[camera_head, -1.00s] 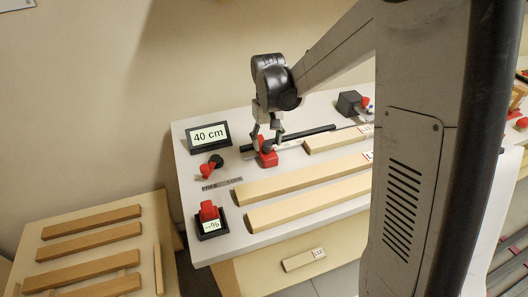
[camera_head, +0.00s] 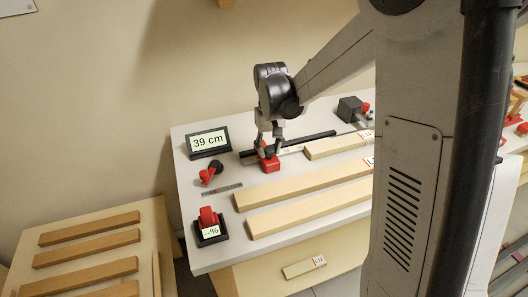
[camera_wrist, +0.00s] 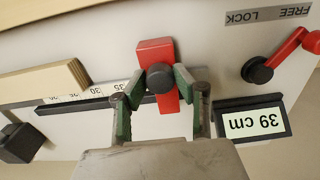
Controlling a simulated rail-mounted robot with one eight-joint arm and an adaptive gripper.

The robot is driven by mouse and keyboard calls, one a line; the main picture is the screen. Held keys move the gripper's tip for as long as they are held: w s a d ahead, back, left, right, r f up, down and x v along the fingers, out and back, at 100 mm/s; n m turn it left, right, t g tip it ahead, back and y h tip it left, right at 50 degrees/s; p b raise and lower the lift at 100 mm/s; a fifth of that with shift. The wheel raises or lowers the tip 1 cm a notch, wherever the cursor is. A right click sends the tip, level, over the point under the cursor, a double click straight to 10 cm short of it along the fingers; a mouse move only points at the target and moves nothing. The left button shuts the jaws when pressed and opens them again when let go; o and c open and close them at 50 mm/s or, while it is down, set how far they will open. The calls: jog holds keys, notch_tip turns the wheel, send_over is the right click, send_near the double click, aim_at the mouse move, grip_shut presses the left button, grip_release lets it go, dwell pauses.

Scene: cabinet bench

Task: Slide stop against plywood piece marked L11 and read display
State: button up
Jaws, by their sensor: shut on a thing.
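The red stop (camera_head: 271,166) sits on the black rail (camera_head: 318,137) along the back of the bench; in the wrist view the stop (camera_wrist: 155,50) carries a dark round knob (camera_wrist: 159,79). My gripper (camera_head: 268,150) is shut on the knob, one finger on each side in the wrist view (camera_wrist: 160,84). A pale plywood piece (camera_head: 335,146) lies along the rail, right of the stop, with a visible gap; it also shows in the wrist view (camera_wrist: 45,83). Its label (camera_head: 366,134) is too small to read. The display (camera_head: 208,141) reads 39 cm, upside down in the wrist view (camera_wrist: 254,122).
A red lever (camera_head: 207,174) stands by a FREE/LOCK plate (camera_head: 222,190), its handle towards the FREE side. A small red device (camera_head: 209,222) is at the front left. Two long pale boards (camera_head: 300,187) lie on the bench. A dark block (camera_head: 350,108) stands beyond the rail.

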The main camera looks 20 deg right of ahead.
jog(key=shift+w+d+b, duration=0.2)
jog(key=shift+d+b, duration=0.25)
jog(key=shift+d, duration=2.75)
jog(key=shift+w+d+b, duration=0.15)
jog(key=shift+d+b, duration=0.2)
jog(key=shift+d, duration=2.25)
jog(key=o, duration=0.9)
jog(key=shift+a, duration=0.1)
jog(key=shift+r, duration=0.15)
notch_tip(320, 180, up, 9)
jog(key=p, duration=0.4)
jog(key=shift+p, duration=0.4)
